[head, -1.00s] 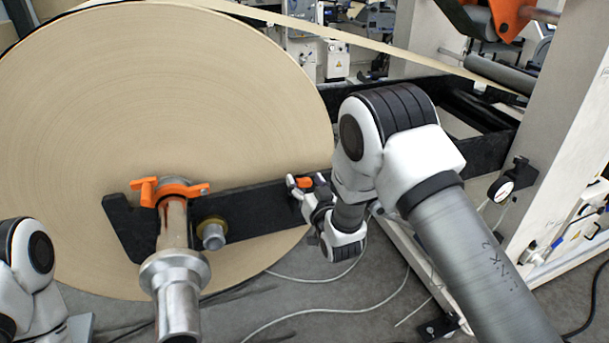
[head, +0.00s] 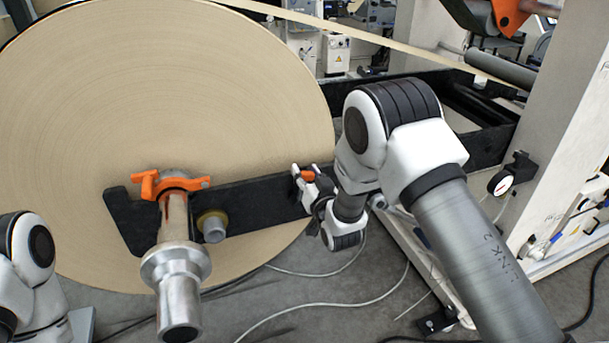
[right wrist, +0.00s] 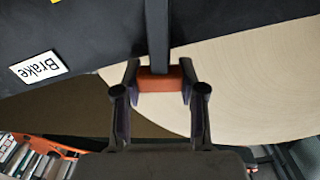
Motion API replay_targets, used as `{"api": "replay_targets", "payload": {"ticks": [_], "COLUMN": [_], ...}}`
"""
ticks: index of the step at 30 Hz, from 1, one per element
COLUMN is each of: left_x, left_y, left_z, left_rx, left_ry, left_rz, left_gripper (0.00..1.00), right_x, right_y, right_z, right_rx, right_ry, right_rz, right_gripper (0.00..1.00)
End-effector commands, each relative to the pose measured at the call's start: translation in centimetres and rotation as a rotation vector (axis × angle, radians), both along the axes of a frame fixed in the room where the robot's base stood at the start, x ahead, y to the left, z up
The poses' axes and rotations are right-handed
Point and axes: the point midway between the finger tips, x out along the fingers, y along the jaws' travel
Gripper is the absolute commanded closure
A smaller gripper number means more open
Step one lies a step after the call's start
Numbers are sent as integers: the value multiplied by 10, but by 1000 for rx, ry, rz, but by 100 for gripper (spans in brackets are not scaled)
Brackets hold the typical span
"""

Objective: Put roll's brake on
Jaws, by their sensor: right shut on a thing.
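The big kraft paper roll (head: 150,90) hangs on a metal shaft (head: 175,270), held by a black arm (head: 260,202). The brake lever's orange grip (head: 308,175) is near the right part of this arm. My right gripper (head: 307,171) is shut on it. In the right wrist view, the orange grip (right wrist: 160,79) sits between the two fingers, at the end of a black lever bar (right wrist: 157,35). A white "Brake" label (right wrist: 38,68) is on the dark panel to the left. My left gripper is out of view; only part of my left arm shows.
An orange clamp (head: 170,185) sits around the shaft by the black arm. A white machine frame (head: 560,130) with a round gauge (head: 500,183) stands at the right. Cables lie on the grey floor (head: 330,285).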

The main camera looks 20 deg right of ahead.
Motion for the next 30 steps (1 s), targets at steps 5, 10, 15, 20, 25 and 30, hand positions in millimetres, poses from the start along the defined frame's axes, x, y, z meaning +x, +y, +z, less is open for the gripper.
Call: {"api": "replay_targets", "payload": {"ticks": [5, 10, 15, 20, 25, 30], "left_x": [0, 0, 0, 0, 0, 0], "left_y": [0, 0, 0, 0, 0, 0], "left_z": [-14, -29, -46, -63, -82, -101], "left_rx": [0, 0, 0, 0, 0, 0], "left_ry": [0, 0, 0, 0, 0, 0], "left_rz": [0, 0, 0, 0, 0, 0], "left_gripper": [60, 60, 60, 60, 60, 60], "right_x": [1, 1, 1, 2, 2, 2], "right_y": [-10, -22, -36, -47, -57, -65], "right_z": [-6, -12, -21, -31, -43, -57], "right_rx": [97, 234, 393, 547, 708, 869], "right_ry": [2, 6, 11, 17, 22, 28], "right_rz": [-1, -2, -2, -2, -2, -2], "right_gripper": [100, 100, 100, 100, 100, 100]}}
